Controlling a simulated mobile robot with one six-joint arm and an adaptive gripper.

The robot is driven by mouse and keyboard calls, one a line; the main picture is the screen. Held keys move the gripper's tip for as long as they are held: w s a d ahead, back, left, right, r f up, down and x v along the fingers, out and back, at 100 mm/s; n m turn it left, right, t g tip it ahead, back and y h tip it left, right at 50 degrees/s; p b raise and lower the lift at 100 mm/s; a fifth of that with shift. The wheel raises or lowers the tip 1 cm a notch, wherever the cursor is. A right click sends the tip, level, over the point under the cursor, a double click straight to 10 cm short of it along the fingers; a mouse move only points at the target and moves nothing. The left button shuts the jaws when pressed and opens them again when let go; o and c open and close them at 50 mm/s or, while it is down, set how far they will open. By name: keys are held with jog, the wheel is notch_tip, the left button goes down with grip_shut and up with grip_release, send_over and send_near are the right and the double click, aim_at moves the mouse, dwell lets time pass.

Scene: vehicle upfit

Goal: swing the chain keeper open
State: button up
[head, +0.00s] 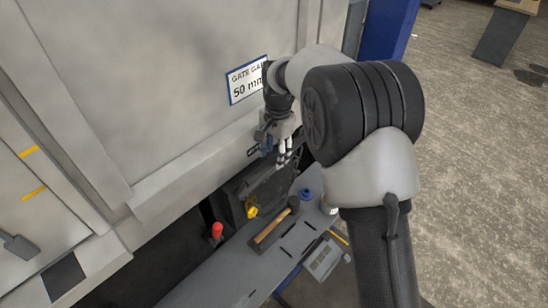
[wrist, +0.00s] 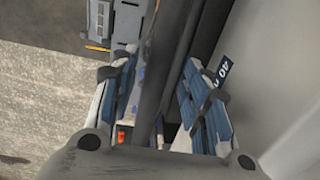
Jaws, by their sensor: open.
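My gripper (head: 279,142) is at the lower edge of the large grey panel, pointing down, with its fingers apart. In the wrist view the two blue-padded fingers (wrist: 162,105) stand either side of a long dark bar (wrist: 172,60). The bar looks like the chain keeper, but I cannot tell for sure. It runs lengthwise between the pads, and I see no clear grip on it. In the head view a dark bar (head: 262,176) shows below the gripper, partly hidden by the fingers. No chain can be made out.
A yellow piece (head: 252,207) is near the bar. The panel (head: 150,90) borders the left; open floor (head: 475,170) lies right.

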notch_tip(320, 180, up, 9)
jog(key=shift+s+d+r, duration=0.15)
jog(key=shift+s+d, duration=0.05)
jog(key=shift+d, duration=0.05)
